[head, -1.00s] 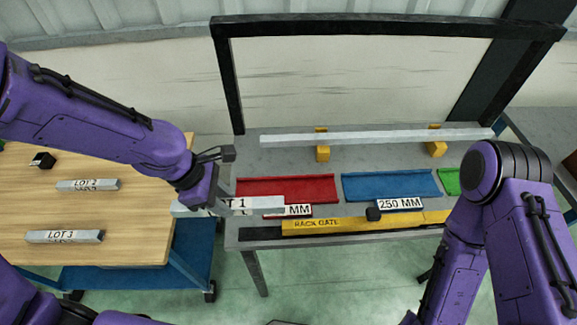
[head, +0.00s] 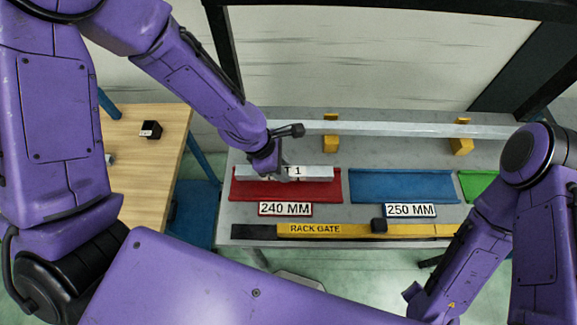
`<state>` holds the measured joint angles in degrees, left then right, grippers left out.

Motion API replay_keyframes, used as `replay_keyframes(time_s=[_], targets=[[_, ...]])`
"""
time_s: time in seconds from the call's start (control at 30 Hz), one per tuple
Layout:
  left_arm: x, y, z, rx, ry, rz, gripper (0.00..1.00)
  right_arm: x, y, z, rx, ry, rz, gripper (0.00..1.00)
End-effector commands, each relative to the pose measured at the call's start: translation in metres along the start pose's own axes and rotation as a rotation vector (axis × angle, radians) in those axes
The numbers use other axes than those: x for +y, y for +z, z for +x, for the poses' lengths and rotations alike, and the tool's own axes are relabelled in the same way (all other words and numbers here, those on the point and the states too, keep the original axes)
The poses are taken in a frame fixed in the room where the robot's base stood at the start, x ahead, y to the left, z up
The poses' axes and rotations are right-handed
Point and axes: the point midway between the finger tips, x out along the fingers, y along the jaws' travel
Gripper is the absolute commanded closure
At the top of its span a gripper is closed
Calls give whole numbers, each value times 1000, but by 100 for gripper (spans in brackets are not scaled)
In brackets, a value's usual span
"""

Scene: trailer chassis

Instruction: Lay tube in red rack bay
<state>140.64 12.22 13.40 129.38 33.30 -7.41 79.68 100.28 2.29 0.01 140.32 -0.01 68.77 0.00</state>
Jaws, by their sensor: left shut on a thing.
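A light grey square tube (head: 312,173) marked with a 1 is in my left gripper (head: 268,172) in the head view. The gripper is shut on it near its left part and covers some of its label. The tube lies level along the back part of the red rack bay (head: 300,189), which has a 240 MM label at its front. I cannot tell whether the tube touches the bay or is just above it. My right arm is at the right; its gripper is not clearly visible.
A blue bay (head: 400,186) labelled 250 MM and a green bay (head: 474,187) lie to the right. A yellow rack gate (head: 310,229) runs along the front. A long pale bar (head: 395,129) rests on yellow blocks behind. A wooden table (head: 150,165) with a black block (head: 151,130) is at left.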

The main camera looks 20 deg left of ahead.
Motion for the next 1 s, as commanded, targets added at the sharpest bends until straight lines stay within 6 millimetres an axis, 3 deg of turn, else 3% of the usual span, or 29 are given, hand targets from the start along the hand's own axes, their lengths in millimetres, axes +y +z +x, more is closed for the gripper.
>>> replay_keyframes(time_s=[0.2, 0.5, 0.53, 0.6, 0.87, 1.0], targets=[[-1, -3, 34, -1, -10, 17, 100, 0, 1, 1, -1, 1, -1, 100], [1, -3, 38, -1, -10, 20, 100, 0, 1, 1, -1, 1, 0, 100], [0, -4, 38, 0, -10, 19, 65, 0, 1, 1, -1, 1, 0, 100], [0, -4, 37, 0, -9, 19, 43, 0, 1, 1, -1, 1, 0, 100], [0, -4, 37, 0, -9, 18, 43, 0, 1, 1, -1, 1, 0, 100], [2, -4, 26, 0, -6, 20, 43, 0, 1, 2, -1, 1, 0, 100]])
